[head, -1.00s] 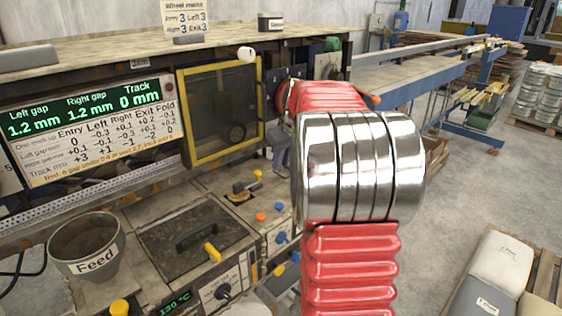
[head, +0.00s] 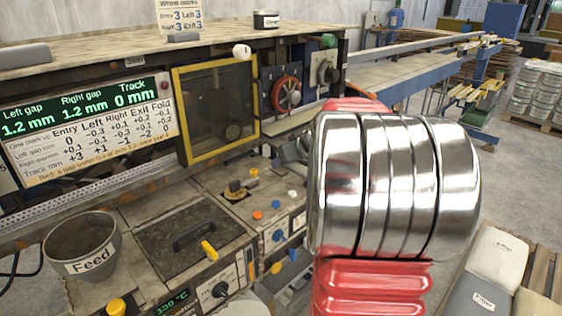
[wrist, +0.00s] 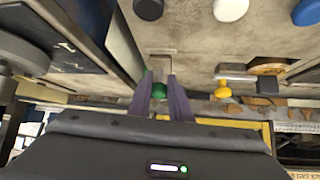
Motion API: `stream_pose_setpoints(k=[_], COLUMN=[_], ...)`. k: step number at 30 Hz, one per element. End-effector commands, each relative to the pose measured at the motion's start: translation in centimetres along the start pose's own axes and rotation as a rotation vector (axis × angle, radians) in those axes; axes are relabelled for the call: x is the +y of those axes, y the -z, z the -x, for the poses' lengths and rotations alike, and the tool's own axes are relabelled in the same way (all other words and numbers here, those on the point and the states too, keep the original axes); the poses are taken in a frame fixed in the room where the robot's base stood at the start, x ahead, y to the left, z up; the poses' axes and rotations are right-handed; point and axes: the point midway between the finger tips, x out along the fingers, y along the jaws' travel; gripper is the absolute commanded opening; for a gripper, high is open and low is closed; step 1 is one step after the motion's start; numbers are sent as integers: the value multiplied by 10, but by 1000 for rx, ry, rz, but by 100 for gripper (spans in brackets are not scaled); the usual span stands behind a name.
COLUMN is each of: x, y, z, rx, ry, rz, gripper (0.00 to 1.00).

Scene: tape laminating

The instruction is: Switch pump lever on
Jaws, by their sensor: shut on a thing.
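In the wrist view, the two purple-grey fingers of my gripper (wrist: 160,90) are closed around a small green-tipped lever (wrist: 158,77), which sits by a slot in the worn machine top. No label shows on it, so I cannot tell from writing whether it is the pump lever. In the head view, my red and chrome arm hides most of my gripper. Only a dark grey part beside the arm shows there, and the green lever is hidden.
A yellow-knobbed lever (wrist: 222,92) stands close beside the fingers. In the head view, a red handwheel (head: 286,94), a yellow-framed window (head: 216,110) and a Feed funnel (head: 84,250) are around.

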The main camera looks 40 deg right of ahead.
Motion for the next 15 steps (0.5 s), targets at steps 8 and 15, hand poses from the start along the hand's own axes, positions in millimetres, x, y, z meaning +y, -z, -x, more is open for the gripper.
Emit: stream_pose_setpoints(k=[8, 15], x=[1, 2], y=[-5, -9], z=[2, 3], rx=[103, 174], ry=[15, 26], rz=[-17, -25], gripper=[0, 0])
